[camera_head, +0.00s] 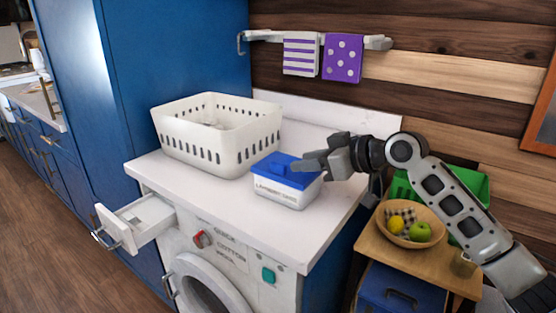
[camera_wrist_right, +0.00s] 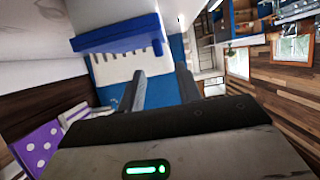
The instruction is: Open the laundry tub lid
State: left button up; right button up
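The laundry tub (camera_head: 284,194) is a small white box with dark lettering, standing on the white worktop in front of the basket. Its blue lid (camera_head: 272,165) lies on top and looks closed. In the right wrist view, which looks upside down, the blue lid (camera_wrist_right: 115,38) shows just beyond the fingers. My right gripper (camera_head: 308,163) is at the right side of the lid, about level with it. Its fingers (camera_wrist_right: 162,88) are apart with nothing between them; whether they touch the lid I cannot tell. My left gripper is not in view.
A white slotted basket (camera_head: 205,146) stands close behind the tub. Below are a washing machine (camera_head: 215,275) and a pulled-out drawer (camera_head: 140,222). Towels (camera_head: 342,58) hang on a wall rail. A fruit bowl (camera_head: 385,232) and green crate (camera_head: 480,190) stand right. The worktop's front is clear.

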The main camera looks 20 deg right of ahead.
aim_at(281, 163)
jog(key=x, duration=0.8)
jog(key=shift+w+a+f+p, duration=0.1)
jog(key=shift+p, duration=0.3)
grip_shut()
